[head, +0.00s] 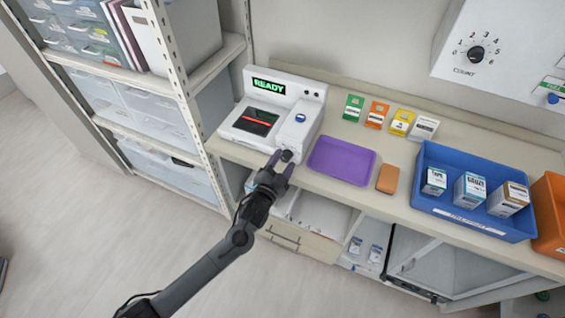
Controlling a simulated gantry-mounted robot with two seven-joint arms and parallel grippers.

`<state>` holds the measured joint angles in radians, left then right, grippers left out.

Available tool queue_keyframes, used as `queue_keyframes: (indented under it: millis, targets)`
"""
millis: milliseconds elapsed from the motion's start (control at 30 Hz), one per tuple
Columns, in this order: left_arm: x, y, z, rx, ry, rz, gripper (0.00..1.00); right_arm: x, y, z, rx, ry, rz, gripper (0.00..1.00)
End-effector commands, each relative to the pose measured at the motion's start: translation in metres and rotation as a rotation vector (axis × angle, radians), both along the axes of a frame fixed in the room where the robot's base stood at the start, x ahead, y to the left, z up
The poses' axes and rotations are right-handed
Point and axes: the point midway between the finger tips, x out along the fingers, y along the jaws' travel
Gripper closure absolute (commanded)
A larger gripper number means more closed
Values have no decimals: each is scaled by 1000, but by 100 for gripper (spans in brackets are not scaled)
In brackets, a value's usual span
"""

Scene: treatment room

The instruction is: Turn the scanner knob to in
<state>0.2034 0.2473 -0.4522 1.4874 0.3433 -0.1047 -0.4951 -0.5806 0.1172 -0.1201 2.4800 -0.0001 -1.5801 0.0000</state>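The white scanner (243,132) stands at the left end of the counter, with a lit green READY display (269,86), a dark window with a red line, and a blue button (300,118) on top. A small dark round knob (287,155) shows low on its front right side. My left gripper (282,161) is at this knob, its two fingers apart with a gap between them. The fingertips partly cover the knob, and I cannot tell whether they touch it. The knob's markings are not readable. My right gripper is out of view.
A purple tray (341,161) and an orange-brown block (387,178) lie right of the scanner. Several coloured packets stand behind. A blue bin (470,223) with boxes sits further right. A shelf post (172,62) rises left of the scanner. A COUNT dial (476,54) is on the wall unit.

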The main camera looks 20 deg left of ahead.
Motion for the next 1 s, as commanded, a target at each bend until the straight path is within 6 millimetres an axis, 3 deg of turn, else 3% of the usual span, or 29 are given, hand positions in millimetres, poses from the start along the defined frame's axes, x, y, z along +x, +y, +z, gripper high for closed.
queue_keyframes:
  millis: [467, 1000]
  targets:
    - [-8, 0, 0, 0, 1, -1, 38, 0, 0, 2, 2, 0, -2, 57]
    - [-91, 5, -1, 1, 3, 0, 38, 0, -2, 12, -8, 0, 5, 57]
